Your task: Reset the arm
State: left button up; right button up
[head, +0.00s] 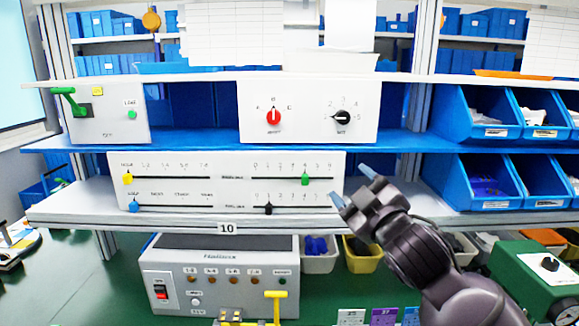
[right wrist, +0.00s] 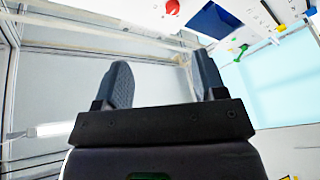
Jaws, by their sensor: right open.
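My right gripper (head: 352,187) is raised in front of the shelf, just right of the white slider panel (head: 228,194). Its two fingers are apart with nothing between them. In the right wrist view the open gripper (right wrist: 163,85) also shows empty. A white panel with a red rotary knob (head: 273,117) and a black rotary knob (head: 342,117) stands above and left of the gripper, apart from it. The red knob shows at the top of the right wrist view (right wrist: 173,6). My left gripper is not in view.
A box with a green lever (head: 68,97) stands at upper left. Blue bins (head: 485,175) fill the right shelves. Below are a grey switch box (head: 220,262) with a yellow lever (head: 276,296), and a green box (head: 545,275) at lower right. The shelf edge runs close to the gripper.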

jog(key=s+d+f+m+g+h, duration=0.1)
jog(key=s+d+f+m, duration=0.15)
jog(key=f, duration=0.65)
jog(key=s+d+f+m+g+h, duration=0.1)
jog(key=s+d+f+m+h, duration=0.2)
jog(key=f, duration=0.7)
jog(key=s+d+f+m, duration=0.1)
jog(key=d+f+m, duration=0.3)
jog(key=f, duration=0.5)
jog(key=s+d+f+m+g+h, duration=0.1)
jog(key=s+d+f+g, duration=0.1)
jog(key=s+f, duration=0.7)
jog(key=s+d+f+m+g+h, duration=0.1)
jog(key=s+d+f+g+h, duration=0.1)
jog(key=s+f, duration=0.8)
jog(key=s+d+g, duration=0.1)
jog(key=d, duration=0.1)
jog(key=shift+s+d+m+h+b, duration=0.25)
jog(key=shift+d+m+h+b, duration=0.05)
jog(key=shift+d+m, duration=0.05)
